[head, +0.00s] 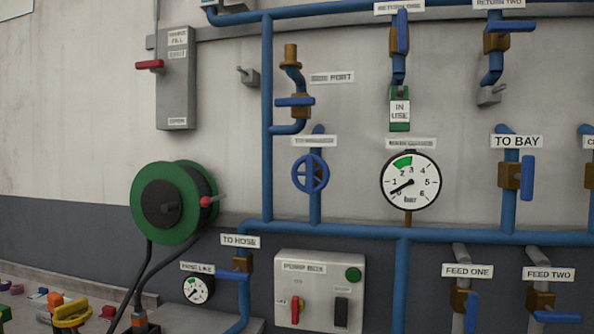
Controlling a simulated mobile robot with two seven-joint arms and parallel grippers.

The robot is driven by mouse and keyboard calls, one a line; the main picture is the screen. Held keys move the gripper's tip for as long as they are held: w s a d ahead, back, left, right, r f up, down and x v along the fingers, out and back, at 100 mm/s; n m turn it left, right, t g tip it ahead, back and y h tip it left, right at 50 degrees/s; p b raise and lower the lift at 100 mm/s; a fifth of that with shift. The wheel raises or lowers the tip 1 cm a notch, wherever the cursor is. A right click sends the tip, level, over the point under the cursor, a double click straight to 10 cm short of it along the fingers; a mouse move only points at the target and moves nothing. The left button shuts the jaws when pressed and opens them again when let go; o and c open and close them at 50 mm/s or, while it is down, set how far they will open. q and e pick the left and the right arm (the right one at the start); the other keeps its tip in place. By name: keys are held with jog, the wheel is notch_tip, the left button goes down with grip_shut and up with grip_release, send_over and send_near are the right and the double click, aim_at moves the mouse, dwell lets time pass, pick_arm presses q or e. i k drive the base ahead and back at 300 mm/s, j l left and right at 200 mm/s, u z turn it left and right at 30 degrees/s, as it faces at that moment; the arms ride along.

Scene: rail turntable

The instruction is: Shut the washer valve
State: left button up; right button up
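A blue round handwheel (310,174) sits on a vertical blue pipe left of the main gauge. The label above it (315,141) begins with "TO", but the rest is too blurred to read, so I cannot tell for sure that this is the washer valve. The wheel's open or shut state does not show. The main gauge (411,181) has its needle low, near 1 or below. Neither of my grippers is in view.
Lever valves labelled TO BAY (527,178), TO HOSE (236,274), FEED ONE (471,312) and FEED TWO (556,317) surround it. A green hose reel (144,204) stands out at left. Colourful loose items (72,313) lie lower left.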

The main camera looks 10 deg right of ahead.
aim_at(309, 188)
jog(key=i+j, duration=0.25)
jog(key=i+j+z, duration=0.15)
jog(key=j, duration=0.35)
jog(key=i+j, duration=0.3)
jog(key=i+j+z, duration=0.15)
jog(key=j, duration=0.3)
jog(key=i, duration=0.1)
